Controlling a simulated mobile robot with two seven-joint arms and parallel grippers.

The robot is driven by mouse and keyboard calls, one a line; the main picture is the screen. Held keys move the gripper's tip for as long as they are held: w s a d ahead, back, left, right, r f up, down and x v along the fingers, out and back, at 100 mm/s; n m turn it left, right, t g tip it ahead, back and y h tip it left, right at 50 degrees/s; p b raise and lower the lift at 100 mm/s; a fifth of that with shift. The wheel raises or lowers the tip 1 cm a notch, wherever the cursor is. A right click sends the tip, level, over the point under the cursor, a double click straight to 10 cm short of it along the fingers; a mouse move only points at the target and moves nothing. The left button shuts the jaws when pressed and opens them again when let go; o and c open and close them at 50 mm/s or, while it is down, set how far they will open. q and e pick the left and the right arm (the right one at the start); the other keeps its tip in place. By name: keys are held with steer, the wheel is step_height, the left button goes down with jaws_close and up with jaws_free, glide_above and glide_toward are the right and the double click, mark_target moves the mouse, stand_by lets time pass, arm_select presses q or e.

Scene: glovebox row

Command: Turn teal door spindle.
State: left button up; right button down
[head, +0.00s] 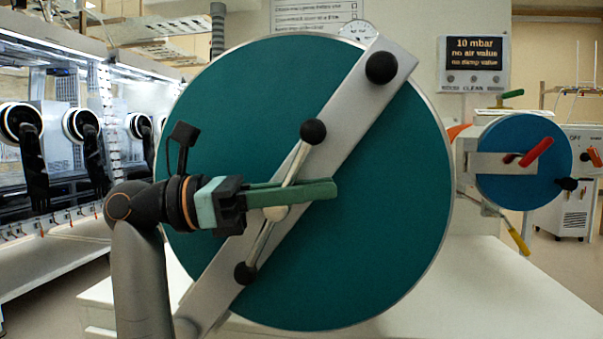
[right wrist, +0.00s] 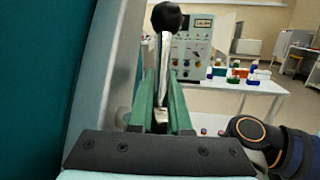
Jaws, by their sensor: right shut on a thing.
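The round teal door (head: 250,90) fills the middle of the head view, with a slanted grey bar (head: 345,110) across its face. The spindle (head: 299,160) is a thin metal rod with a black ball at each end and a pale hub at its middle. It slants from upper right to lower left. My right gripper (head: 318,190) has its green fingers shut on the rod near the hub. In the right wrist view the spindle (right wrist: 165,55) stands between the two fingers, with one black ball above them. My left gripper is not in view.
A black knob (head: 381,67) sits at the grey bar's upper end. A smaller blue door (head: 520,140) with a red handle is at right, below a display panel (head: 473,62). A white bench top (head: 500,290) lies below. Glove ports line the left.

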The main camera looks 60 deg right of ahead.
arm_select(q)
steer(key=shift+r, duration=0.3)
arm_select(e)
steer(key=shift+s+f+t, duration=0.1)
steer(key=shift+f+t, duration=0.05)
steer(key=shift+t, duration=0.15)
steer(key=shift+f+y, duration=0.1)
steer(key=shift+y, duration=0.2)
steer(key=c, duration=1.2)
jaws_free()
steer(key=shift+o, duration=0.2)
